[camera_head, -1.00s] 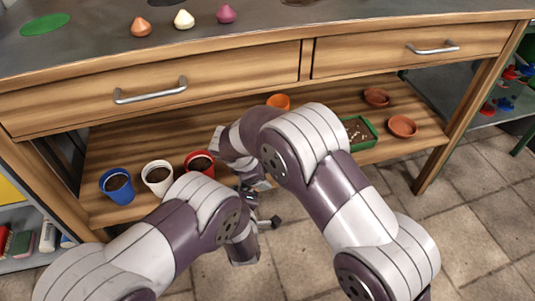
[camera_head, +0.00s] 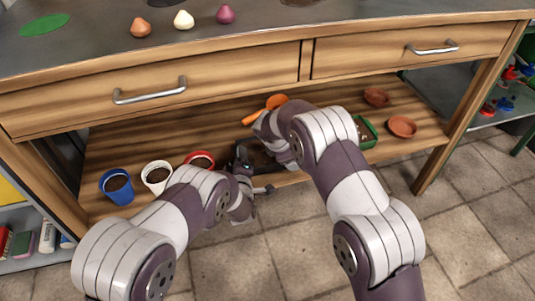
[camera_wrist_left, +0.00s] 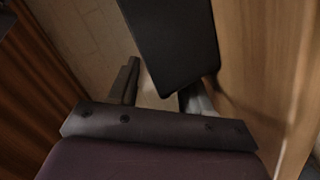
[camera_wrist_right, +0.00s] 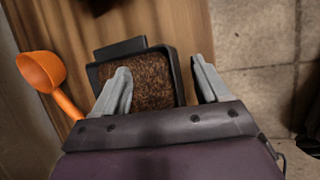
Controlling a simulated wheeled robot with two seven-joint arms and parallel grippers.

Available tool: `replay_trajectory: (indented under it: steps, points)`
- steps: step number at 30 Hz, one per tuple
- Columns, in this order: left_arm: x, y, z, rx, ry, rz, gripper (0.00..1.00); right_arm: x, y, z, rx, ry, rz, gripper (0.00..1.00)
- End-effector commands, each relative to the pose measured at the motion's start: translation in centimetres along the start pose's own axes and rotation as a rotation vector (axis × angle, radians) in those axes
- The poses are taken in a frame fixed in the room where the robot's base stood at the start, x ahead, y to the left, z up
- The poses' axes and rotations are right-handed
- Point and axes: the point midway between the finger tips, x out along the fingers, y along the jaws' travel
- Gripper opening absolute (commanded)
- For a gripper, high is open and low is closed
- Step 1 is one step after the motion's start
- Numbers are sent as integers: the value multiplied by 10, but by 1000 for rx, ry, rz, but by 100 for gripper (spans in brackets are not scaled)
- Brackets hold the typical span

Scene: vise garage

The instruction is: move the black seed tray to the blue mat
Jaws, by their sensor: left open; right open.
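The black seed tray (camera_wrist_right: 175,62), filled with brown soil, lies on the wooden lower shelf in the right wrist view. In the head view my arms hide most of it. My right gripper (camera_wrist_right: 158,75) is open, with one finger over the soil and the other outside the tray's right wall. My left gripper (camera_head: 255,171) is open at the shelf's front edge, left of the tray. In the left wrist view a black surface, apparently the tray (camera_wrist_left: 170,40), is just beyond the left fingers. No blue mat shows in any view.
An orange scoop (camera_head: 276,102) lies close beside the tray. Blue (camera_head: 117,187), white (camera_head: 157,177) and red-rimmed (camera_head: 200,160) pots stand to the left. A green tray (camera_head: 367,134) and terracotta saucers (camera_head: 402,126) are on the right. The bench drawers (camera_head: 150,92) overhang the shelf.

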Motion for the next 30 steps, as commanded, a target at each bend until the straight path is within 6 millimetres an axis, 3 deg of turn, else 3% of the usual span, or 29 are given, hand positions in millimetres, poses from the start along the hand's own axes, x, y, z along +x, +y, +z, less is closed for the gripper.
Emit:
replay_trajectory:
  steps: [7,8,12,14,15,30]
  points:
    - [0,0,0,0,0,0,49,1,0,0,0,0,0,74]
    - [0,0,0,0,0,0,42,0,0,0,0,0,0,68]
    - [0,0,0,0,0,0,0,0,0,0,0,0,0,22]
    - [0,0,0,0,0,0,0,1,0,0,0,0,0,3]
    - [0,0,0,0,0,0,0,1,0,-1,0,1,0,0]
    - [-1,4,0,1,-4,4,0,-2,1,-1,-1,4,2,0]
